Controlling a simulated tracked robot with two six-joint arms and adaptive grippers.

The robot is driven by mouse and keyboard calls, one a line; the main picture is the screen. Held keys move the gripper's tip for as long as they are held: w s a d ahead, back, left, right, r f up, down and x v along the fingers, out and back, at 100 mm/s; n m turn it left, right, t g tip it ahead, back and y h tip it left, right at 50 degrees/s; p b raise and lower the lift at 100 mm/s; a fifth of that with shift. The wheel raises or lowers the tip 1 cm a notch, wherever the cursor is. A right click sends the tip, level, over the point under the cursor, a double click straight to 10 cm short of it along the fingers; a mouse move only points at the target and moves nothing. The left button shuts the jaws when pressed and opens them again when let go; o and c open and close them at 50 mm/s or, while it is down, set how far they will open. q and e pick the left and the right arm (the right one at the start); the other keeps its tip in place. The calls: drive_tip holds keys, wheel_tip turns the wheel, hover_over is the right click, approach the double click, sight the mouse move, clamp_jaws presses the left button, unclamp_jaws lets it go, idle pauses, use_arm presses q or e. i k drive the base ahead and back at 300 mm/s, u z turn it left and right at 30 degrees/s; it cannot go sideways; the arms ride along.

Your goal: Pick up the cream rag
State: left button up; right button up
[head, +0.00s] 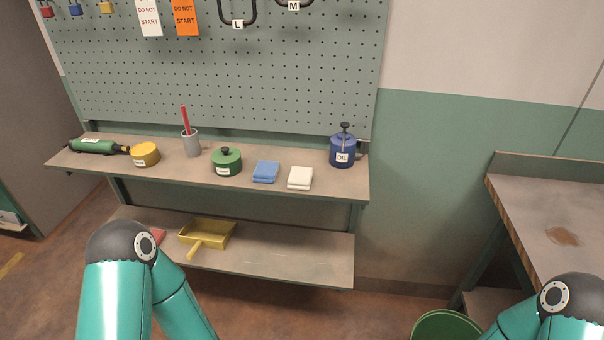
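The cream rag (300,178) lies folded on the upper shelf of the bench (340,187), near its front edge. My two teal arms show at the bottom left and bottom right of the head view, well below and in front of the shelf. Neither gripper is in view. Nothing touches the cream rag.
A yellow dustpan (207,235) lies below. A workbench (545,205) and green bin (447,325) are at right.

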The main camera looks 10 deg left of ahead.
sight(299, 179)
drive_tip(key=i, duration=0.85)
drive_tip(key=u, duration=0.05)
